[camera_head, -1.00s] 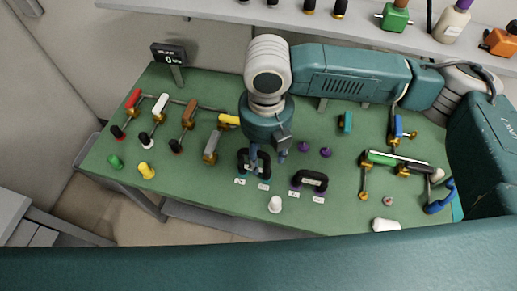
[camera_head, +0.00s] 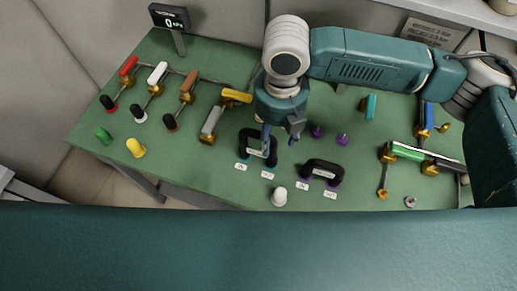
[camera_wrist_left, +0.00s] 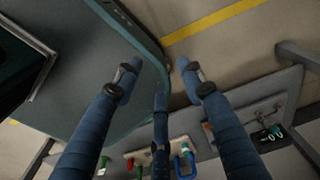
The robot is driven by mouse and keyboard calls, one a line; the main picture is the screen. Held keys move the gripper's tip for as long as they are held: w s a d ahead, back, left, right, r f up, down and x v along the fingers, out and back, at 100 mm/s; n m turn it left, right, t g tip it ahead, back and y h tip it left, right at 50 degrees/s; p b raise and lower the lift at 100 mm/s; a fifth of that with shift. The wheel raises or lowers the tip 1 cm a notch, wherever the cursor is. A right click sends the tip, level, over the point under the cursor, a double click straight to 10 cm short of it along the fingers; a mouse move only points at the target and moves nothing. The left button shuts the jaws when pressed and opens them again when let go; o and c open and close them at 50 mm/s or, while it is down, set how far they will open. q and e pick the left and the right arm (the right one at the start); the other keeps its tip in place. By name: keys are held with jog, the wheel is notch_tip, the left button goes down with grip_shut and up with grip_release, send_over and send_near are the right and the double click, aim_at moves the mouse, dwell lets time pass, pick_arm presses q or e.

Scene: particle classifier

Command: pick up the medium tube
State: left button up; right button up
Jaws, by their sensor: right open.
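Two black U-shaped tubes lie on the green panel in the head view. One black tube (camera_head: 247,134) is left of centre, the other black tube (camera_head: 323,165) is to its right. I cannot tell from their labels which is the medium one. My right gripper (camera_head: 280,142) points down over the left black tube, fingers apart. One finger overlaps this tube in the picture; I cannot tell if they touch. In the left wrist view, my left gripper (camera_wrist_left: 158,75) has its fingers spread with nothing between them.
Several valves with coloured handles, such as a red one (camera_head: 128,66), stand on the panel's left. A white knob (camera_head: 279,196) stands near the front edge. A green-handled valve (camera_head: 406,151) is on the right. A display (camera_head: 169,17) stands at the back left.

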aim_at(272, 157)
notch_tip(272, 157, down, 4)
jog(key=shift+s+r+p, duration=0.1)
jog(key=shift+s+p, duration=0.05)
jog(key=shift+p, duration=0.2)
jog(key=shift+f, duration=0.65)
jog(key=f, duration=0.2)
jog(key=f+p, duration=0.1)
jog(key=f, duration=0.1)
jog(key=shift+s+a+f+p, duration=0.1)
jog(key=shift+a+f+p, duration=0.1)
jog(key=shift+p, duration=0.1)
jog(key=shift+f, duration=0.4)
pick_arm(q)
jog(key=shift+w+r, duration=0.2)
jog(key=shift+r, duration=0.4)
jog(key=shift+w+r, duration=0.15)
jog(key=shift+r, duration=0.4)
pick_arm(e)
jog(key=shift+c, duration=0.3)
grip_shut()
